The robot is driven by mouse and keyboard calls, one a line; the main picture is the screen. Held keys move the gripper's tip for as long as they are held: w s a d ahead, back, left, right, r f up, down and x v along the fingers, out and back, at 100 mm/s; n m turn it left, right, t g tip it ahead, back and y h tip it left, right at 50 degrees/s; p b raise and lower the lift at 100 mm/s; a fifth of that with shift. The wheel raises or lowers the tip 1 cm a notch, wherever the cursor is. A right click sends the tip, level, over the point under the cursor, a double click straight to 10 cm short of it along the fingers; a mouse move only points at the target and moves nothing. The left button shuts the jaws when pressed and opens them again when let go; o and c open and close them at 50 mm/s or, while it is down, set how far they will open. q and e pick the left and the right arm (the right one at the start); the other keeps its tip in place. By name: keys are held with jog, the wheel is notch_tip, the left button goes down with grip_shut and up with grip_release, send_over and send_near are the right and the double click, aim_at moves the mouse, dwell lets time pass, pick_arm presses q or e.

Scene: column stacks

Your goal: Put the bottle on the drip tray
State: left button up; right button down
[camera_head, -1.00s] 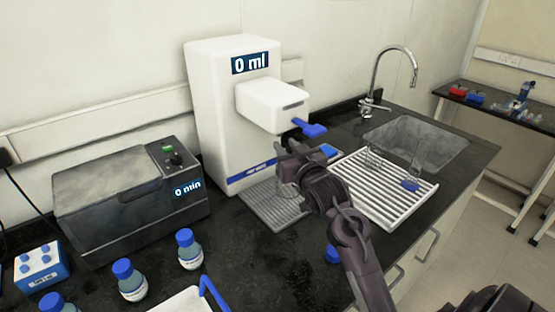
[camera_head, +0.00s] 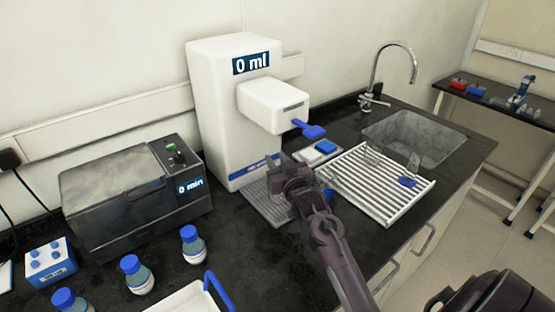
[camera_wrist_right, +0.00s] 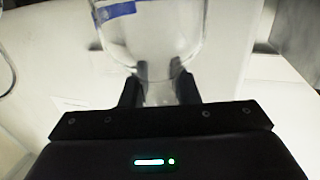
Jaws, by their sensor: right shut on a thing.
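My right gripper (camera_head: 285,168) is over the right part of the grey ribbed drip tray (camera_head: 262,204), in front of the white dispenser. In the right wrist view it is shut on the neck of a clear bottle (camera_wrist_right: 160,30) with a blue-and-white marking. The bottle looks empty. In the head view my gripper and arm hide the bottle, so I cannot tell whether its base touches the tray. My left gripper is not in view.
The white dispenser (camera_head: 228,110) reads 0 ml, with a blue lever (camera_head: 312,130) jutting forward. A grey bath (camera_head: 130,195) stands left, several blue-capped bottles (camera_head: 193,245) in front. A white drying rack (camera_head: 385,200) and sink (camera_head: 415,137) lie right.

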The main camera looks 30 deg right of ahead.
jog(key=shift+f, duration=0.15)
jog(key=c, duration=1.1)
grip_release()
jog(key=shift+r, duration=0.2)
jog(key=shift+s+f, duration=0.15)
jog(key=shift+s, duration=0.2)
jog(key=s+a+b, duration=0.2)
jog(key=s, duration=0.9)
jog(key=shift+b, duration=0.35)
